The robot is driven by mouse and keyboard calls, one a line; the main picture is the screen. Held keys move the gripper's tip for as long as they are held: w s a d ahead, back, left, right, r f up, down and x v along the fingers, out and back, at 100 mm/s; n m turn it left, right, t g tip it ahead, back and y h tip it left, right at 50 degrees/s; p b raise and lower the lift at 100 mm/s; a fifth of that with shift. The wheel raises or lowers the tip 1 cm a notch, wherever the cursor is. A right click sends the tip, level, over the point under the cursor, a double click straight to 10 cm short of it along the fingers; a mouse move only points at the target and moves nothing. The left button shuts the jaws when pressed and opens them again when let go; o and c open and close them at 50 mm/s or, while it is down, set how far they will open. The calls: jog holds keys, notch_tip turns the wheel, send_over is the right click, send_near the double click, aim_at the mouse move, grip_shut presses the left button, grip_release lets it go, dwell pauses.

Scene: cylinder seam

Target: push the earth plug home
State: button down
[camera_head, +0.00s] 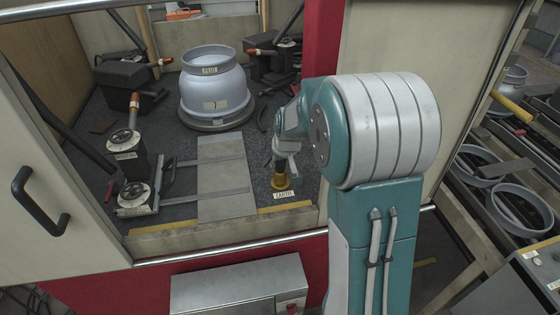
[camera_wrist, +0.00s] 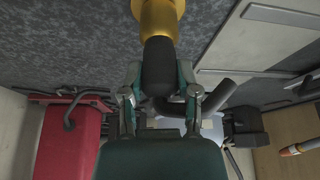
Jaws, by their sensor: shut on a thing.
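The earth plug (camera_wrist: 160,65) is a dark, rounded grip in the wrist view, lined up with a brass fitting (camera_wrist: 158,18) above it in the picture. My gripper (camera_wrist: 161,80) is shut on the dark grip, one finger on each side. In the head view the brass fitting (camera_head: 281,182) stands on the grey floor of the cell, behind a white label (camera_head: 284,194) reading EARTH. My gripper (camera_head: 281,163) is directly above it, small and partly hidden by my arm. The dark grip meets the brass; I cannot tell how deep it sits.
A grey vessel (camera_head: 214,90) stands on a round base at the back. Clamps with orange-tipped handles surround it. A flat plate (camera_head: 224,180) and rails lie left of the brass fitting. A red post (camera_head: 322,40) and the front sill (camera_head: 220,228) border the opening.

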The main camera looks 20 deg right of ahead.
jog(key=shift+f, duration=0.1)
jog(key=shift+c, duration=1.3)
grip_release()
jog(key=v, duration=1.1)
jog(key=shift+s+r, duration=0.15)
jog(key=shift+r, duration=0.25)
jog(key=s+a+r, duration=0.1)
jog(key=s+a, duration=0.2)
jog(key=s, duration=0.4)
jog(key=s+a+r, duration=0.1)
jog(key=s+a, duration=0.3)
jog(key=s, duration=0.4)
jog(key=s+a+r+t, duration=0.1)
jog(key=s+a, duration=0.2)
jog(key=s, duration=0.5)
jog(key=shift+s+a+r+n, duration=0.25)
jog(key=shift+a+r+n, duration=0.05)
jog(key=shift+r, duration=0.1)
